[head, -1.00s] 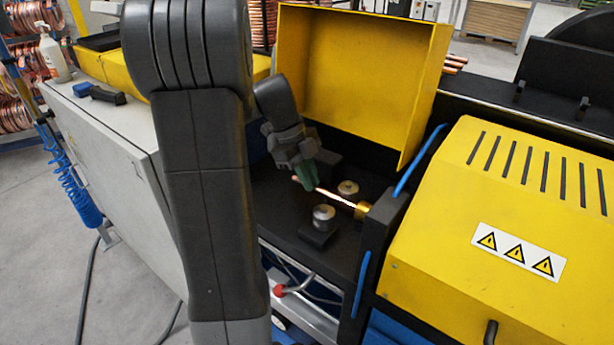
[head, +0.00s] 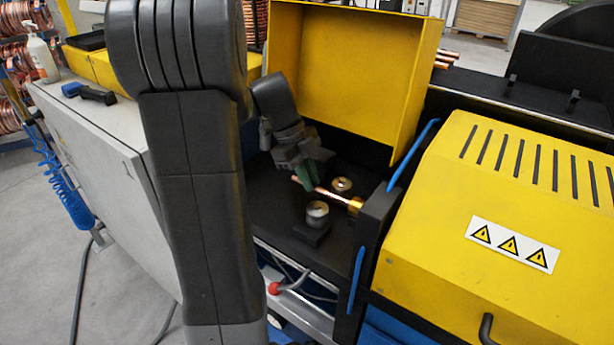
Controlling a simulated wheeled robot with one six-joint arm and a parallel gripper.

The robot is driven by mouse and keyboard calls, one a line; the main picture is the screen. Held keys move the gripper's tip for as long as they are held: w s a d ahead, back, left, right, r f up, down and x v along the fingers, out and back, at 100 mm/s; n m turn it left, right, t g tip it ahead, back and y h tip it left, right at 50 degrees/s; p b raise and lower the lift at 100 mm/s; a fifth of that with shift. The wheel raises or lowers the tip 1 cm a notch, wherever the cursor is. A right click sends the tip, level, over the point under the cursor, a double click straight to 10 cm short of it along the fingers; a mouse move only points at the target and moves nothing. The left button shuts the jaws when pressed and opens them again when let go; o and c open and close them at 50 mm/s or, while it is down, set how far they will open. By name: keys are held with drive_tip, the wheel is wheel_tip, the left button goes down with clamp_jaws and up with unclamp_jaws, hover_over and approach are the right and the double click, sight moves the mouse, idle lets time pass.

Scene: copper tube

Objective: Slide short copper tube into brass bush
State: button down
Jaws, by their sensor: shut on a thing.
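The short copper tube (head: 328,194) is held in my gripper (head: 308,174), whose green-tipped fingers are shut on it near its left end. The tube lies roughly level and points right, toward the brass bush (head: 355,205). The bush sits on the left face of a black upright block. The tube's right end is at the bush; I cannot tell from this view how far it sits inside, if at all.
Two round metal rollers, one nearer (head: 317,212) and one farther (head: 342,184), stand on either side of the tube. An open yellow cover (head: 345,75) rises behind. A yellow machine housing (head: 500,210) with warning signs stands to the right.

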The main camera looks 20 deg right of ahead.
drive_tip(key=shift+s+d, duration=0.1)
drive_tip(key=shift+s, duration=0.05)
drive_tip(key=c, duration=1.3)
unclamp_jaws()
drive_tip(key=shift+c, duration=0.2)
drive_tip(key=shift+r, duration=0.1)
drive_tip(key=v, duration=1.3)
drive_tip(key=shift+r+p, duration=0.3)
drive_tip(key=shift+r, duration=0.05)
drive_tip(key=shift+f, duration=0.15)
drive_tip(key=x, duration=1.3)
drive_tip(key=shift+f+b, duration=0.35)
drive_tip(key=shift+w, duration=0.2)
